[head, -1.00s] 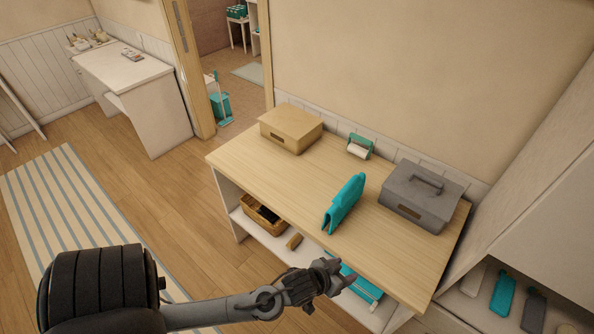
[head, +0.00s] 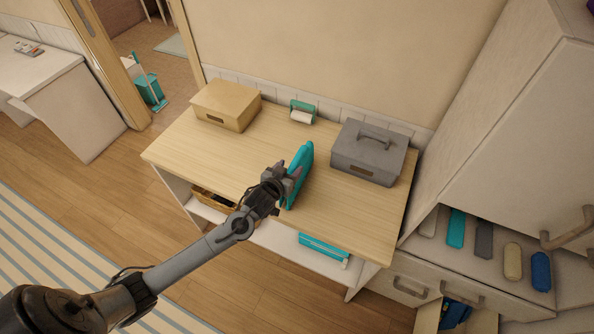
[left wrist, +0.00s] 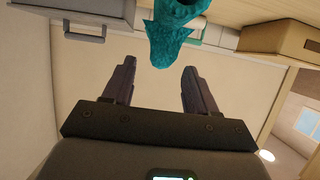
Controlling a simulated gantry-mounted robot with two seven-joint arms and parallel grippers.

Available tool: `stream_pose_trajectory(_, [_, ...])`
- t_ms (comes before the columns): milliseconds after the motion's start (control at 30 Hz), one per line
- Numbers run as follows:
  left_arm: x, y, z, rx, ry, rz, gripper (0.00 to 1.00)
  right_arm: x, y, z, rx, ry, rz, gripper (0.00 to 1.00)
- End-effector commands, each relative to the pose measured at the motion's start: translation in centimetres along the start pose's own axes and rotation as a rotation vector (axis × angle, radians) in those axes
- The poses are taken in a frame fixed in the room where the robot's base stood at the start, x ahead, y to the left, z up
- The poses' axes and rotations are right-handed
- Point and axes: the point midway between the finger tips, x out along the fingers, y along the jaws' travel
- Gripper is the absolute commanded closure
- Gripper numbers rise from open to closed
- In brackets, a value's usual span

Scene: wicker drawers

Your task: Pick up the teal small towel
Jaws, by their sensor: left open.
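The teal small towel (head: 299,172) stands folded on the wooden table top, between the tan box and the grey box. In the left wrist view the towel (left wrist: 172,40) hangs at the top middle, its lower end just ahead of and between the finger tips. My left gripper (head: 287,171) is at the towel's near left side in the head view and covers part of it. In the left wrist view the two fingers of the left gripper (left wrist: 158,68) are apart with nothing between them. My right gripper is not in view.
The wooden table (head: 240,160) also bears a tan box (head: 227,104), a grey lidded box (head: 368,152) and a small roll holder (head: 303,112). A shelf below holds a basket (head: 213,201) and a teal item (head: 323,248). A cabinet (head: 535,130) stands close on the right.

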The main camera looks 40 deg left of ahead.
Motion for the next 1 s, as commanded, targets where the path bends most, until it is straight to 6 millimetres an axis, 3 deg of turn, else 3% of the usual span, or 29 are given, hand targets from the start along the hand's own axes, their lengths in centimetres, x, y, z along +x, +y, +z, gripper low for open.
stream_pose_trajectory(267, [1.6, 0.1, 0.0, -0.001, 0.000, 0.000, 0.43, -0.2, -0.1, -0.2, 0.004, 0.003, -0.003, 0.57])
stream_pose_trajectory(600, [5.3, 0.2, 0.2, 0.000, -0.001, 0.001, 0.43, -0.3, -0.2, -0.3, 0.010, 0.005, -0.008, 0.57])
stream_pose_trajectory(933, [5.7, 0.2, 0.2, 0.000, -0.001, 0.001, 0.43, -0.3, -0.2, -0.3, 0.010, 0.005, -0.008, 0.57])
stream_pose_trajectory(1000, [5.7, 0.2, 0.2, 0.000, -0.001, 0.001, 0.53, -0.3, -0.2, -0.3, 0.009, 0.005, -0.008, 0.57])
